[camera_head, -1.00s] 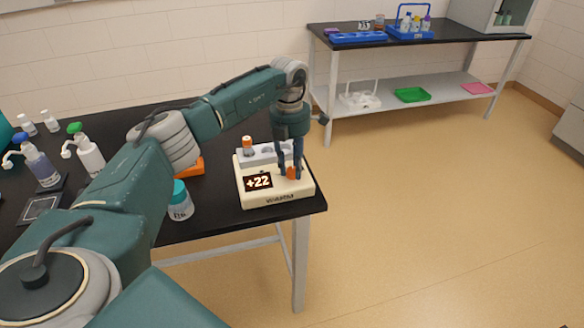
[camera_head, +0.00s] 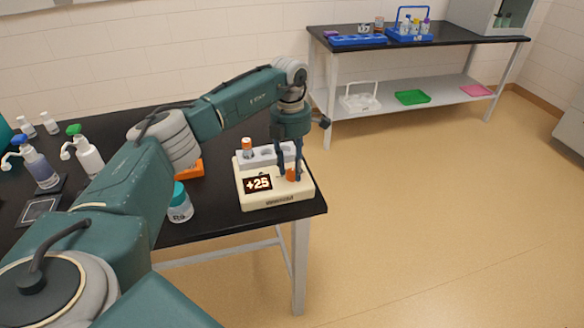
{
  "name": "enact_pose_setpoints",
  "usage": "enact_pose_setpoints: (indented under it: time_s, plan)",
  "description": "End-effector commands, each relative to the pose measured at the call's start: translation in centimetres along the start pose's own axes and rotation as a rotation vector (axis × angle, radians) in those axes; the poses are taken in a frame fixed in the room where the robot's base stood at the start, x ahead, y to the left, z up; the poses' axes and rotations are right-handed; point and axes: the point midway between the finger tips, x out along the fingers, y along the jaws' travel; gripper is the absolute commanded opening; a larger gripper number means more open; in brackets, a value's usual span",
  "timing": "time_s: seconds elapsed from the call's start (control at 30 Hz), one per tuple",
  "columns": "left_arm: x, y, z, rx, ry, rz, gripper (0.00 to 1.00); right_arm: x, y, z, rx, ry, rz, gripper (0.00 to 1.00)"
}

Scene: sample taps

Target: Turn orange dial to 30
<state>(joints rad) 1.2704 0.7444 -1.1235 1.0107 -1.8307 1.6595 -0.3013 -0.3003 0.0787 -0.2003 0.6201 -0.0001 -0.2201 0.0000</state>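The cream device (camera_head: 277,201) stands at the right end of the black table. Its dark display (camera_head: 257,184) reads +25. The orange dial (camera_head: 292,175) is on the device's top, right of the display. My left gripper (camera_head: 289,174) points down from above, with its two fingers on either side of the dial. The fingers look closed around it, partly hiding it. My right gripper is not in view.
An orange-capped vial (camera_head: 247,148) stands in the grey rack part of the device. A teal-capped jar (camera_head: 180,204) and an orange block (camera_head: 190,170) are left of it. Bottles (camera_head: 88,155) stand further left. A second table (camera_head: 450,31) is at the back; open floor lies right.

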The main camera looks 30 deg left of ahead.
Motion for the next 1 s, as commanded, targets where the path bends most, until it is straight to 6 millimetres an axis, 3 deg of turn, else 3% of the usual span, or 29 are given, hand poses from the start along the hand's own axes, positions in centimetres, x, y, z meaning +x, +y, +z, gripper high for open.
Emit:
enact_pose_setpoints:
  time_s: [0.43,0.8,1.0]
  plan:
    - [-0.6,-0.1,-0.1,0.000,0.006,-0.002,0.47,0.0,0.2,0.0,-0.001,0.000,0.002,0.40]
    - [-8.0,-0.1,0.1,0.001,0.002,-0.001,0.47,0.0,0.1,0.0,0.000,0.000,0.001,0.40]
    - [-10.9,0.0,0.1,0.000,0.003,-0.001,0.47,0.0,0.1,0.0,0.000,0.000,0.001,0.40]
